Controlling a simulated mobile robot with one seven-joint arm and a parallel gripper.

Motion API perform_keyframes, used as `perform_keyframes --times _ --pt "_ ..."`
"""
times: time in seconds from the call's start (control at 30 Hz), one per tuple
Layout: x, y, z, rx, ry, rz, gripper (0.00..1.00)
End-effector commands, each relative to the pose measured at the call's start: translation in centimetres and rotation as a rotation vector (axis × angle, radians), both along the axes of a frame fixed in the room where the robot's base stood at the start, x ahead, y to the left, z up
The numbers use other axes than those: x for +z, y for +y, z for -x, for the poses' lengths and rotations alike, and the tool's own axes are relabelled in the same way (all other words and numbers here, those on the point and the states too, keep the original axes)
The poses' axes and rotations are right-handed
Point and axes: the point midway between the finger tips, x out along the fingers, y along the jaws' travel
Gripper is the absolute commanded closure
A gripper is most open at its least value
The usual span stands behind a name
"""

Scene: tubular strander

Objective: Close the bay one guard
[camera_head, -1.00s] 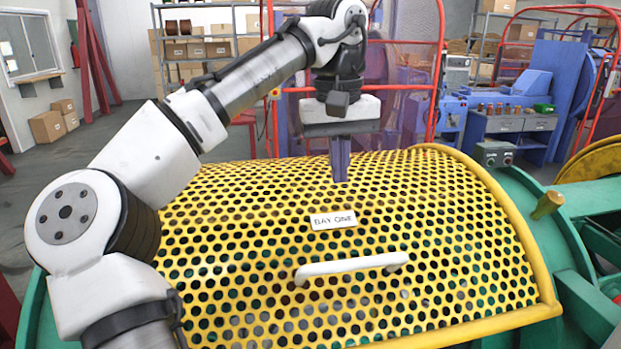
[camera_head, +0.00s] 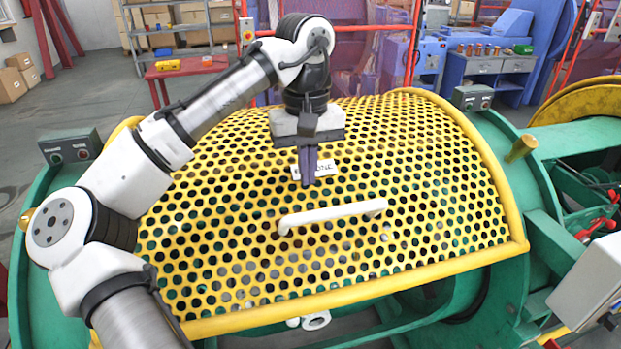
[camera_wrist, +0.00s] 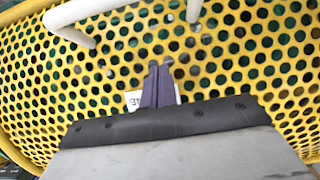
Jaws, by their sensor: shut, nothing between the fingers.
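The bay one guard (camera_head: 420,170) is a curved yellow perforated cover over the green machine. A white bar handle (camera_head: 333,214) sits on its front slope. A white label reading BAY ONE (camera_head: 326,168) is above the handle, partly hidden by my fingers. My gripper (camera_head: 308,183) is shut and empty, pointing down in front of the label, above and slightly left of the handle's middle. In the wrist view, my shut fingers (camera_wrist: 157,72) lie over the guard (camera_wrist: 240,60), with the handle (camera_wrist: 100,10) beyond them at the top left. I cannot tell whether the fingertips touch the guard.
Green machine housing (camera_head: 545,235) flanks the guard, with a control box at the left (camera_head: 70,147) and another at the right (camera_head: 473,97). Below the guard's yellow front edge, an opening shows green framework (camera_head: 405,318). A red table (camera_head: 185,68) stands behind.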

Motion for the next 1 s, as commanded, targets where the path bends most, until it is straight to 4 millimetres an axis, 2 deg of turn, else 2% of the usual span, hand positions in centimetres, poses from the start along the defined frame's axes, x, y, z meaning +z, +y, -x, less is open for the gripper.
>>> perform_keyframes --times 0.3,1.0 --pt "-1.5 -0.5 1.7 -0.001 0.0 0.001 1.0" --pt "-1.6 -0.5 1.7 0.0 -0.001 0.0 1.0"
